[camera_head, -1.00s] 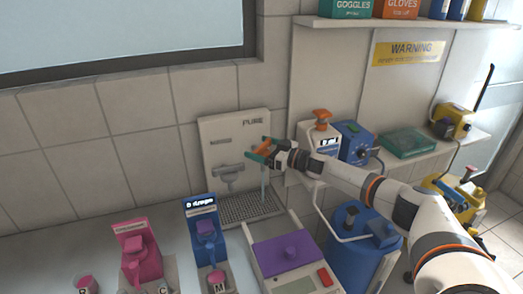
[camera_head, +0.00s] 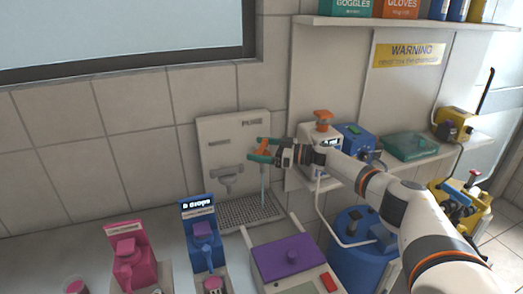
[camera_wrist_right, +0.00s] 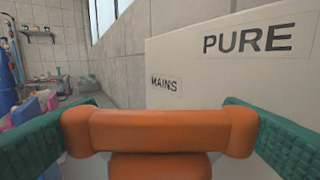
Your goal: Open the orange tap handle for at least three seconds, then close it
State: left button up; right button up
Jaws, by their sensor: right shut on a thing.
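The orange tap handle (camera_head: 264,143) is on the white wall panel marked PURE (camera_head: 210,130). In the right wrist view the handle (camera_wrist_right: 160,130) spans the gap between the green fingers. My right gripper (camera_head: 263,154) is shut on the handle. A pale stream or tube (camera_head: 265,185) runs down below the handle to the drip grate (camera_head: 250,209); I cannot tell which it is. A grey tap (camera_head: 227,178) sits lower left on the panel, near the MAINS label (camera_wrist_right: 165,84). My left gripper is not in view.
A blue dispenser (camera_head: 199,225) and a pink dispenser (camera_head: 127,250) stand at the front left. A purple-topped scale (camera_head: 285,258) is in front of the grate. A blue drum (camera_head: 352,236) stands below my right arm. A shelf (camera_head: 430,152) holds devices.

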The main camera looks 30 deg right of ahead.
aim_at(264, 150)
jog(key=o, duration=0.7)
jog(key=b+v, duration=0.1)
jog(key=v, duration=0.5)
jog(key=shift+d+f+b, duration=0.1)
jog(key=shift+b, duration=0.3)
jog(key=shift+s+d, duration=0.4)
jog(key=shift+s, duration=0.15)
